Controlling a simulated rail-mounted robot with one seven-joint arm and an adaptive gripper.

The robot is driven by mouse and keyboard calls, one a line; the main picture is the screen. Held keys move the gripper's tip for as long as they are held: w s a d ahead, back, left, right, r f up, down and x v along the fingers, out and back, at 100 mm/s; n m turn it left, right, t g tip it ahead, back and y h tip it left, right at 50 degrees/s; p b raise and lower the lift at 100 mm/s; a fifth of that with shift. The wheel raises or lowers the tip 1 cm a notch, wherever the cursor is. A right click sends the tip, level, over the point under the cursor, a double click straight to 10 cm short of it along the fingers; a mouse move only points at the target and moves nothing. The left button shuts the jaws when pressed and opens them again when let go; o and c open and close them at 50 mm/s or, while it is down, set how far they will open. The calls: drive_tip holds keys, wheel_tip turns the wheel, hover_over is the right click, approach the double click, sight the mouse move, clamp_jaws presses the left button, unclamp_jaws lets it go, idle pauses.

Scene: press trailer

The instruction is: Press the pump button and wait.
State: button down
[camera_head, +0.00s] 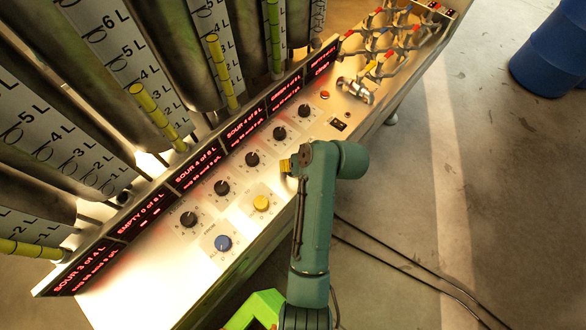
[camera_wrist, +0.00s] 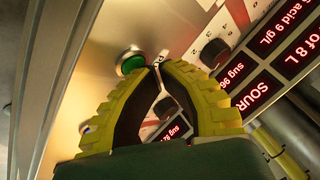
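A green round button (camera_wrist: 131,62) in a metal ring shows in the wrist view, just left of my fingertips. I cannot see it in the head view, where my gripper and arm may hide it. The panel also carries a yellow button (camera_head: 261,203) and a blue button (camera_head: 223,242) on pale plates. I cannot read which label says pump. My gripper (camera_head: 287,165) is over the panel's front edge, right of the yellow button. In the wrist view its yellow-and-black fingers (camera_wrist: 158,66) curve together at the tips, apparently shut and empty. Contact with the green button cannot be told.
A row of black knobs (camera_head: 252,159) and red-lettered displays (camera_head: 198,168) run along the panel below clear graduated tanks (camera_head: 120,55). Valves and pipes (camera_head: 375,50) stand at its far end.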

drive_tip(key=shift+f, duration=0.3)
idle(0.4)
drive_tip(key=shift+r, duration=0.1)
drive_tip(key=shift+r+p, duration=0.7)
drive_tip(key=shift+p, duration=0.35)
drive_tip(key=shift+r, duration=0.1)
wheel_tip(320, 180, up, 5)
drive_tip(key=p, duration=0.5)
wheel_tip(320, 180, up, 10)
drive_tip(key=p, duration=1)
